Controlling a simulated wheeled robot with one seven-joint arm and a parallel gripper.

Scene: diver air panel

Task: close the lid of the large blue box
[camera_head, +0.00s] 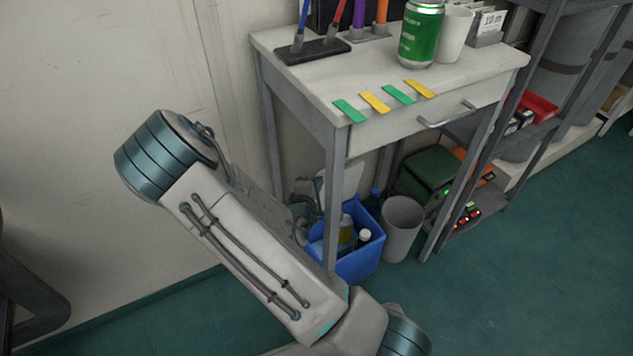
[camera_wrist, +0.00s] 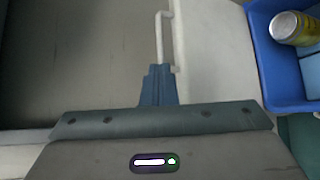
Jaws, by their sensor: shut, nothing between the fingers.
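The blue box (camera_head: 358,262) stands on the floor under the grey table, with its top open and bottles inside. In the wrist view its blue wall (camera_wrist: 268,75) shows at the right, with a yellow can (camera_wrist: 296,28) inside.
The table (camera_head: 290,75) stands over the box, its front leg (camera_head: 333,205) close to my arm. A grey bin (camera_head: 402,228) stands right of the box. A shelf rack (camera_head: 480,160) is further right. The green floor (camera_head: 540,270) at the right is clear.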

